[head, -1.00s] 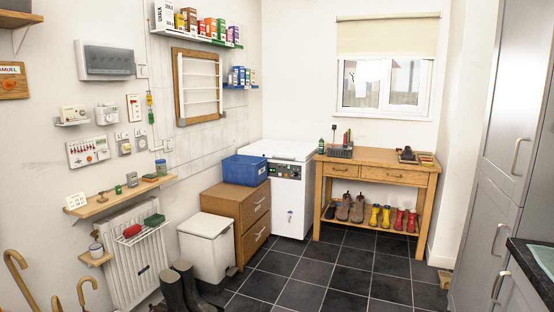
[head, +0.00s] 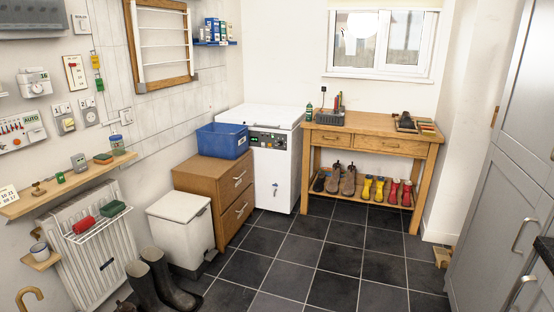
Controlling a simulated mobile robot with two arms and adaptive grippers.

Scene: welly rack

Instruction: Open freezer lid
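The white chest freezer (head: 272,176) stands in the far corner, between the wooden drawer unit and the wooden bench. Its lid (head: 265,116) is shut and its top looks clear. A dark control panel (head: 268,140) runs along the upper front, and a small lock or key shows lower on the front face. Neither of my grippers is in the head view.
A blue crate (head: 222,141) sits on the drawer unit (head: 211,182), close to the freezer's left side. The bench (head: 372,140) stands close on the right. A white bin (head: 180,229) and dark wellies (head: 160,285) stand front left. The tiled floor (head: 310,255) before the freezer is open.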

